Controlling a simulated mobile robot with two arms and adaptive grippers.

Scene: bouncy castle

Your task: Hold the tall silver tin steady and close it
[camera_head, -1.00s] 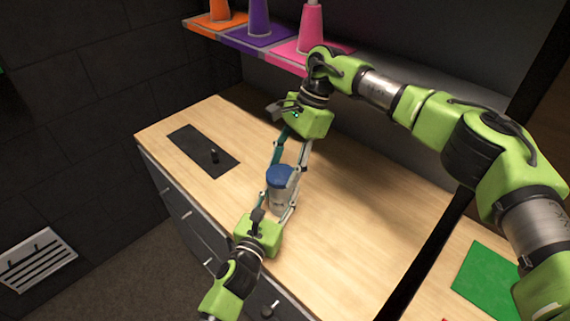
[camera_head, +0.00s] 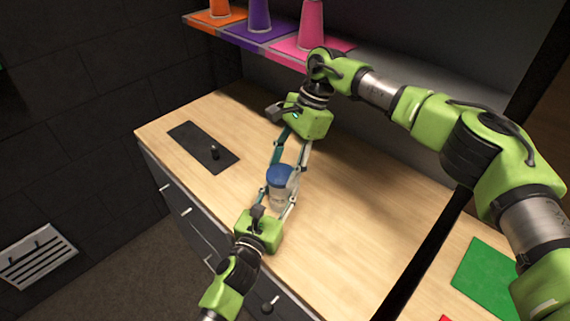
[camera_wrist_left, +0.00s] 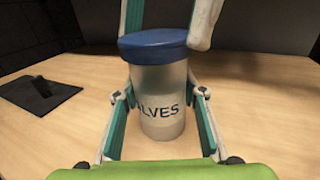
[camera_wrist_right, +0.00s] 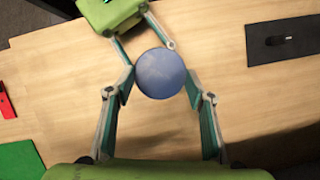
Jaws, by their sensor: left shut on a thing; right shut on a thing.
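The tall silver tin (camera_head: 280,199) stands upright on the wooden counter, with dark lettering ending in "LVES" on its side in the left wrist view (camera_wrist_left: 160,110). Its round blue lid (camera_head: 281,174) sits on top; I cannot tell whether it is fully seated. My left gripper (camera_wrist_left: 162,95) is shut around the tin's body from the counter's front side. My right gripper (camera_wrist_right: 160,80) reaches in from the back and is shut on the blue lid, one finger on each side. The lid's top faces the right wrist view.
A dark mat (camera_head: 203,147) with a small black upright piece (camera_head: 214,152) lies on the counter's left. A shelf with orange, purple and pink cones (camera_head: 311,27) is behind. A green mat (camera_head: 487,272) lies at right, past a dark divider. The counter right of the tin is clear.

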